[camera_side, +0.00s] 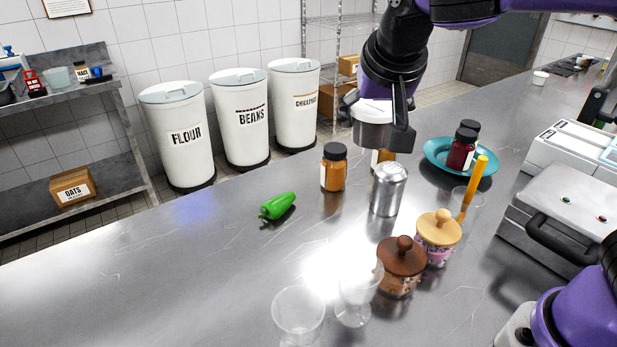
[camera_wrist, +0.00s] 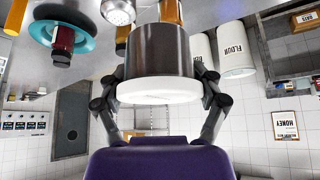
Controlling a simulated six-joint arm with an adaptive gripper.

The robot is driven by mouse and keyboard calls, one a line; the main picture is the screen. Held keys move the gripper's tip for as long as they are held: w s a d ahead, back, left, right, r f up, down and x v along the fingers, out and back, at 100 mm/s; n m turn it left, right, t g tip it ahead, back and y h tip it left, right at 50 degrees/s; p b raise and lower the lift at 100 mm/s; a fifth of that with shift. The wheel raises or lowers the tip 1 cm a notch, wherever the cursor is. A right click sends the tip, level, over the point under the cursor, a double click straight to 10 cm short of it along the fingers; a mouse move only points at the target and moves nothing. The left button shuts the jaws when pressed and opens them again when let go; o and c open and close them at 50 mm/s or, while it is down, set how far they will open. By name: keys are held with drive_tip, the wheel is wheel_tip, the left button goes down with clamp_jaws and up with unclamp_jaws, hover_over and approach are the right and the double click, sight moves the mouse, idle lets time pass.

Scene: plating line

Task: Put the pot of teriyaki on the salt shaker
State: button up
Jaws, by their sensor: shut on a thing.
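My gripper (camera_side: 385,125) is shut on a pot (camera_side: 371,133) with a dark, shiny body and a white lid; I take it as the pot of teriyaki, though no label shows. In the wrist view the pot (camera_wrist: 160,48) fills the middle between my fingers (camera_wrist: 160,95). The salt shaker (camera_side: 388,192), a silver metal cylinder with a domed top, stands upright on the counter. In the side view the pot is above the shaker's top and a little left of it, apart from it. The shaker's holed top (camera_wrist: 118,12) shows in the wrist view, left of the pot.
An orange-brown jar (camera_side: 334,168) stands left of the shaker; another is partly hidden behind it. A teal plate (camera_side: 433,153) with dark jars lies behind right. Lidded pots (camera_side: 401,258) (camera_side: 439,236) and clear glasses (camera_side: 298,315) stand in front. A green pepper (camera_side: 278,206) lies left; the left counter is clear.

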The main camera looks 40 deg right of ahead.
hover_over(391, 164)
wheel_tip(391, 164, down, 7)
drive_tip(key=shift+s+a+r, duration=0.1)
drive_tip(key=shift+f, duration=2)
drive_tip(key=shift+f, duration=0.15)
drive_tip(key=o, duration=1.1)
